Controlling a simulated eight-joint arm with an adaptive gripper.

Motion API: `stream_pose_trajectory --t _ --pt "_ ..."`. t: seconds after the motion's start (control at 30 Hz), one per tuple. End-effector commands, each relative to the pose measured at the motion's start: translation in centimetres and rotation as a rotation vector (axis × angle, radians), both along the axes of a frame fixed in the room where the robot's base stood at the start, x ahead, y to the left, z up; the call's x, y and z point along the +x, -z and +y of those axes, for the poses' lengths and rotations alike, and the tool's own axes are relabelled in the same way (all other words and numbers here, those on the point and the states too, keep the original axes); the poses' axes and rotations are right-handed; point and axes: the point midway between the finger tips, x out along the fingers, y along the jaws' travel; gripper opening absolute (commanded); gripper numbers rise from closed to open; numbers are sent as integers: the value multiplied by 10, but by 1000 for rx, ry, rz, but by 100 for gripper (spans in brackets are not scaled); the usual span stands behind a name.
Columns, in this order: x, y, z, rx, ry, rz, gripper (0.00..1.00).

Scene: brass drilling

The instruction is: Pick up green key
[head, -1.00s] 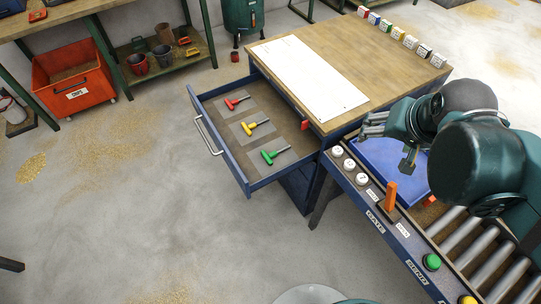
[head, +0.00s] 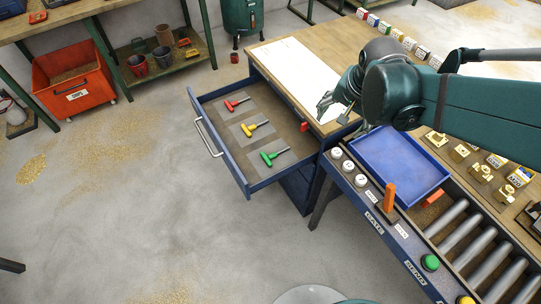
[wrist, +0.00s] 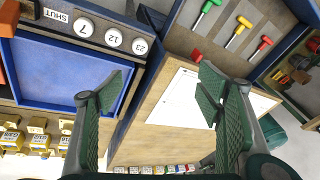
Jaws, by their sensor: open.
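In the wrist view the green key (wrist: 206,14) shows at the top, beyond the fingertips. My gripper (head: 335,112) is open and empty, above the right edge of the bench and to the right of the drawer. Its two fingers are spread wide in the wrist view (wrist: 160,90).
A blue tray (head: 400,165) sits right of the drawer, beside a panel with round dials (head: 348,165) and an orange lever (head: 390,196). A white sheet (head: 295,75) covers part of the bench top (head: 350,50). Brass parts (head: 480,172) stand at the right.

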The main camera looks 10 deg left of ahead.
Motion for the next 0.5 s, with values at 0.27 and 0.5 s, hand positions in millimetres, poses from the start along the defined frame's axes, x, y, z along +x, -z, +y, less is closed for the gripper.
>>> stream_pose_trajectory --t 0.27,0.5 --pt "20 27 38 16 60 62 66" --pt "33 54 71 24 115 112 66"
